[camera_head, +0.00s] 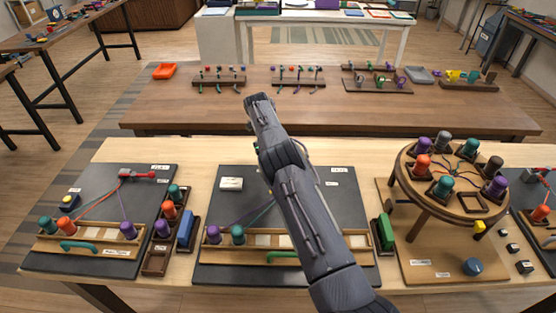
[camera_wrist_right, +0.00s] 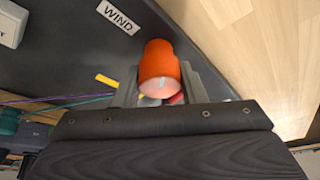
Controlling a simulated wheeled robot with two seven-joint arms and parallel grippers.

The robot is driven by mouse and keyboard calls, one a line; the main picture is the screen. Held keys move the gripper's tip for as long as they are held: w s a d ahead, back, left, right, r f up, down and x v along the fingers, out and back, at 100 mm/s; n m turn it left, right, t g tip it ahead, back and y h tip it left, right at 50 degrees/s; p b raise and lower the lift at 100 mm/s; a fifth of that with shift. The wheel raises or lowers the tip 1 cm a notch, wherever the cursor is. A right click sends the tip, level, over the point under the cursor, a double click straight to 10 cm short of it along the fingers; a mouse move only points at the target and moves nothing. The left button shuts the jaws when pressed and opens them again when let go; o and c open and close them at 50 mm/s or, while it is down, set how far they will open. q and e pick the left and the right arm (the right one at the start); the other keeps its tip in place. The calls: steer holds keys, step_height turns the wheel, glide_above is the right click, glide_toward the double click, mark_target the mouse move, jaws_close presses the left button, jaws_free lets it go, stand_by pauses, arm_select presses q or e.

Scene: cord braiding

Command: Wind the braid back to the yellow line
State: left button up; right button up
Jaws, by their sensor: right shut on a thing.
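In the right wrist view, my right gripper (camera_wrist_right: 157,92) is shut on an orange bobbin (camera_wrist_right: 160,64), held over the dark board (camera_wrist_right: 60,60). A short yellow strip (camera_wrist_right: 106,80) shows just left of the bobbin, and a bit of red shows between the fingers. Purple and teal cords (camera_wrist_right: 60,98) run in from the left. In the head view, my right arm crosses the middle board (camera_head: 350,205) and hides the gripper and orange bobbin. A purple bobbin (camera_head: 213,234) and a teal bobbin (camera_head: 238,234) stand in its front rack. The braid itself is hidden. My left gripper is not in view.
A second board (camera_head: 95,190) with cords and bobbins lies at left. A round wooden braiding stand (camera_head: 455,185) with several bobbins stands at right. A "WIND" label (camera_wrist_right: 118,17) is on the board. A blue block (camera_head: 185,229) and a green block (camera_head: 385,232) flank the middle board.

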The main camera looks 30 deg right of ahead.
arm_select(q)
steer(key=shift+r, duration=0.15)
arm_select(e)
steer(key=shift+m, duration=0.3)
steer(key=o, duration=1)
